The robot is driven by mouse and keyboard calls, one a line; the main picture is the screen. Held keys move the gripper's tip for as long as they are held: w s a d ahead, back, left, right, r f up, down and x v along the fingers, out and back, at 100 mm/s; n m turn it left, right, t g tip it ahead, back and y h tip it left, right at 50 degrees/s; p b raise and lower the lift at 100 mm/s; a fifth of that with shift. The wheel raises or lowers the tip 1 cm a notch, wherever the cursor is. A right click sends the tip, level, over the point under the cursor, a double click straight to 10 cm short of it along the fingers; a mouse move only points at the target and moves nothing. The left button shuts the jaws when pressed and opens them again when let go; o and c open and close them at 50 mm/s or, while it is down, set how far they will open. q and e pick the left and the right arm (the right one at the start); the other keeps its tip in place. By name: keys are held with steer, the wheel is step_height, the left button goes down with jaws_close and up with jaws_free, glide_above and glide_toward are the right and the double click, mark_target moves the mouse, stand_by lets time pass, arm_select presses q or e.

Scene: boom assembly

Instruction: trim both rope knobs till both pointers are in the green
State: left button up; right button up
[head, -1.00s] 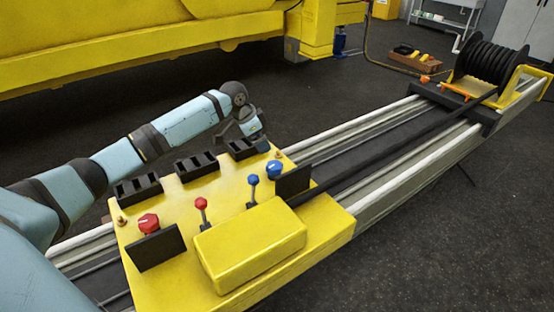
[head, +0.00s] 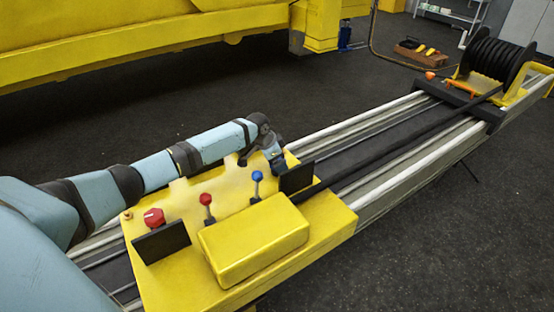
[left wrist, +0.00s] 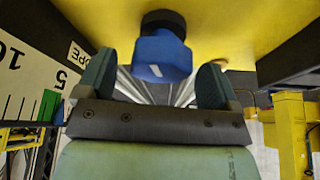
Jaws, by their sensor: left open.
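My left gripper (head: 277,166) is over the far end of the yellow console (head: 180,285), where it hides the blue knob in the head view. In the left wrist view the blue knob (left wrist: 160,56) with a white mark lies between the open fingers of my left gripper (left wrist: 155,85), with gaps on both sides. A white gauge (left wrist: 22,75) reading ROPE, with 5, 10 and a green band, shows at left. A small blue piece, perhaps its pointer (left wrist: 59,112), is beside the green. The red knob (head: 154,218) stands at the console's near end. My right gripper is out of view.
Dark gauge plates (head: 161,241) and (head: 297,178) stand by the knobs, backs to the head camera. A red lever (head: 206,200) and blue lever (head: 257,178) stand between them, beside a yellow box (head: 254,240). Rails run to a black reel (head: 497,64).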

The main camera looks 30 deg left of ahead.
arm_select(q)
steer(key=c, duration=0.9)
steer(key=shift+m, duration=0.4)
steer(key=m+h+b, duration=0.1)
steer(key=m+b, duration=0.1)
steer(key=m, duration=0.1)
steer(key=shift+w+f+g, duration=0.1)
steer(key=shift+g, duration=0.3)
steer(key=m+g+b, duration=0.1)
steer(key=m+b, duration=0.1)
steer(key=m, duration=0.1)
steer(key=shift+m+h+b, duration=0.3)
steer(key=shift+h, duration=0.1)
steer(key=m+g+b, duration=0.1)
steer(key=m, duration=0.2)
steer(key=m+g+b, duration=0.1)
steer(key=m+b, duration=0.1)
steer(key=m, duration=0.1)
steer(key=shift+w+g, duration=0.1)
steer(key=shift+g, duration=0.3)
steer(key=shift+m+g+b, duration=0.4)
steer(key=shift+m+b, duration=0.35)
steer(key=shift+m, duration=0.25)
steer(key=shift+m, duration=0.3)
